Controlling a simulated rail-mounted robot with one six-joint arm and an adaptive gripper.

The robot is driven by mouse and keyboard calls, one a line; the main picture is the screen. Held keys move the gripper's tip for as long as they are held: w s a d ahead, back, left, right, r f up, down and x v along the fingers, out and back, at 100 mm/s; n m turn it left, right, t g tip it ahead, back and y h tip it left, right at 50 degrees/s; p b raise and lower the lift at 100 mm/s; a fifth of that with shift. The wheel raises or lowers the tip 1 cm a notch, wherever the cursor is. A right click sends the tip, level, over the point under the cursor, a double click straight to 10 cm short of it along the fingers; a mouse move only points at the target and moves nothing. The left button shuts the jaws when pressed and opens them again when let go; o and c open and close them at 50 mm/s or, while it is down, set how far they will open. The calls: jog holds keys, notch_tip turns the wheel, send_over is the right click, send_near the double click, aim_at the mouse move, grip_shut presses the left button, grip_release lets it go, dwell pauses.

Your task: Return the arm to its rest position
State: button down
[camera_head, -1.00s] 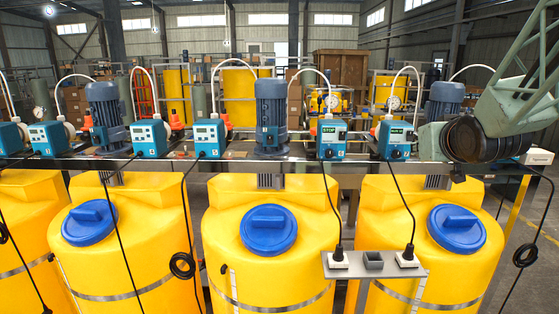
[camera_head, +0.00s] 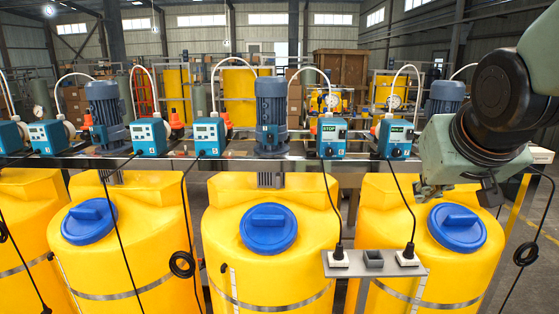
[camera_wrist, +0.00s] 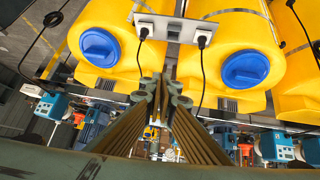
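My arm hangs in from the right of the head view, and its green-grey end and gripper are in front of the right yellow tank (camera_head: 385,215). In the wrist view my gripper (camera_wrist: 160,88) has its ribbed fingers converging, with the tips together at the middle. Nothing shows held between them. The fingertips are hard to make out in the head view. The arm end hides part of the rightmost pump area and is above and close to the right blue lid (camera_head: 457,227).
A grey bracket (camera_head: 345,265) with two plugged-in white connectors and an empty grey socket (camera_head: 373,260) is in front of the tanks. Black cables hang from the blue pumps (camera_head: 332,138). Grey motors (camera_head: 271,115) stand along the rail. Open floor lies at the far right.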

jog(key=s+a+f+g, duration=0.1)
jog(key=s+a, duration=0.2)
jog(key=s, duration=0.6)
jog(key=s+a+f+g+y, duration=0.1)
jog(key=s+a+f+g, duration=0.1)
jog(key=s, duration=0.7)
jog(key=s+a+f+n+g, duration=0.1)
jog(key=s+a, duration=0.3)
jog(key=s, duration=0.6)
jog(key=shift+f+g+y, duration=0.3)
jog(key=shift+f+y, duration=0.1)
jog(key=shift+f, duration=0.35)
